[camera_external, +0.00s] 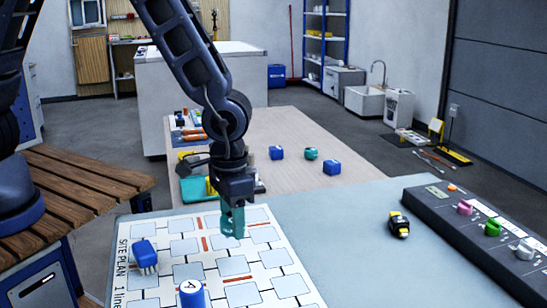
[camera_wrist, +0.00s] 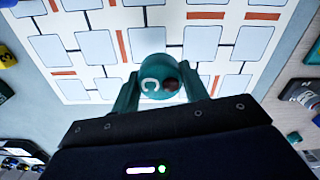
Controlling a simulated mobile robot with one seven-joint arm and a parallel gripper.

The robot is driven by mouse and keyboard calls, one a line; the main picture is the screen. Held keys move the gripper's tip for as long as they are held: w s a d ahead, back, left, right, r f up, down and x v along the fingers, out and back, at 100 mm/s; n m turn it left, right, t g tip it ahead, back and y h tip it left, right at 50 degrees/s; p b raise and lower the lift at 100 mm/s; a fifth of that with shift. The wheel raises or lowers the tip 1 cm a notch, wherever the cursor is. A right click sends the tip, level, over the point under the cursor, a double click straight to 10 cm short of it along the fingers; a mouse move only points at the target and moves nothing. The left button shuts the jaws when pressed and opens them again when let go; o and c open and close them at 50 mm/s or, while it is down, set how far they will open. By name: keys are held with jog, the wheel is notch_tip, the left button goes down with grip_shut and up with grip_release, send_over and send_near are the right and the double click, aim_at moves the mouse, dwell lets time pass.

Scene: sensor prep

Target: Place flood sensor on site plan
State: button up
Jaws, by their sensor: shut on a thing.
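The site plan (camera_external: 207,228) is a white sheet with rows of pale blue boxes, black lines and short red bars. It fills much of the wrist view (camera_wrist: 106,18). My gripper (camera_external: 232,218) is above its middle right part, pointing down. It is shut on a round teal sensor (camera_wrist: 150,78) with a white C and a dark spot on its top. I cannot tell if the teal sensor touches the plan. A blue cylinder marked A (camera_external: 192,294) stands on the plan near the front. A blue block with pale prongs (camera_external: 144,252) is on the plan's left.
A grey console (camera_external: 480,232) with coloured knobs lies at the right. A black and yellow item (camera_external: 399,224) sits left of it. The pale table behind holds two blue items (camera_external: 276,152) (camera_external: 331,167) and a teal one (camera_external: 310,154).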

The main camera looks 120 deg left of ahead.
aim_at(235, 259)
jog(key=shift+f, duration=3.15)
jog(key=shift+f, duration=0.1)
jog(key=o, duration=1)
